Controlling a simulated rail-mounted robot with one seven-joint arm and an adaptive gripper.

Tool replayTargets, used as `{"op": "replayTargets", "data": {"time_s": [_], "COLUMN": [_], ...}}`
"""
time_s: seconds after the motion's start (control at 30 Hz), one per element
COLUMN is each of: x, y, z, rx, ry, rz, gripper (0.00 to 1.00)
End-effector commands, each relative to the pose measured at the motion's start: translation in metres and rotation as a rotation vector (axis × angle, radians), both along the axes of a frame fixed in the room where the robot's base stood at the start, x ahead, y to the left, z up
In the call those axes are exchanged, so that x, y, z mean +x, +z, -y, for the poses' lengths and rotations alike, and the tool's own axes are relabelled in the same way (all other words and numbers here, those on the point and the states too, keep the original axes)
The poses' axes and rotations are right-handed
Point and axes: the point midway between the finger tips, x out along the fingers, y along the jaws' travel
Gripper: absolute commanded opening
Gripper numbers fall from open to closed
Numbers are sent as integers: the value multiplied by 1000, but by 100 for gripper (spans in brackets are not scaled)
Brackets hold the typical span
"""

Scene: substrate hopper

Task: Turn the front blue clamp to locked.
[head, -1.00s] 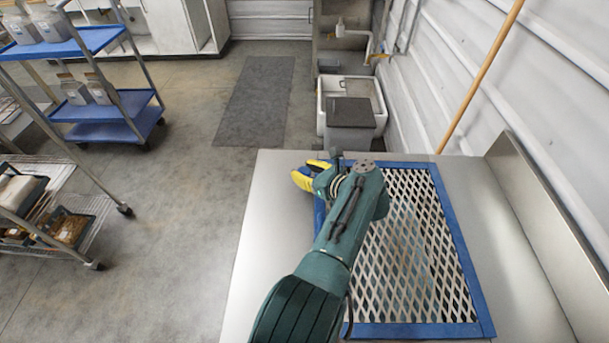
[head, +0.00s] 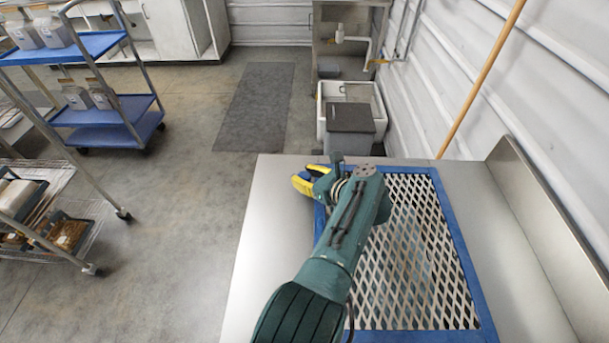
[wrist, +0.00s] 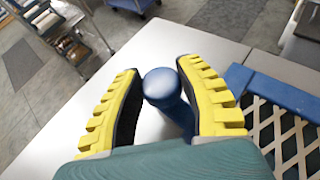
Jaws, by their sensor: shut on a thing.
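The blue clamp (wrist: 163,88) shows in the middle of the wrist view, with a round knob end and a bar running down beside the blue frame. My gripper (wrist: 158,68) has its two yellow ribbed fingers on either side of the knob and is shut on it. In the head view my gripper (head: 308,180) is at the far left corner of the framed mesh. The clamp is mostly hidden there behind the fingers and my wrist, and its turn angle is hard to tell.
A blue frame (head: 455,235) around metal mesh (head: 415,255) lies in the steel table (head: 258,250). A raised steel edge (head: 550,220) and a wooden pole (head: 480,80) are at the right. Carts (head: 110,115) stand at the left. The table's left strip is clear.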

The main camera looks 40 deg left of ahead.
Motion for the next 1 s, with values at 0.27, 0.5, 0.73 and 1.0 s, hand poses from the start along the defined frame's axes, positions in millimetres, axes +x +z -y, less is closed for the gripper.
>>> {"op": "replayTargets", "data": {"time_s": [0.27,0.5,0.73,1.0], "x": [-1,-1,0,-1], "y": [-3,-1,0,9], "z": [0,0,1,24], "rx": [-3,-1,-1,0], "ry": [0,0,0,-3], "rz": [-5,-2,-1,-1], "gripper": [39,64,64,64]}}
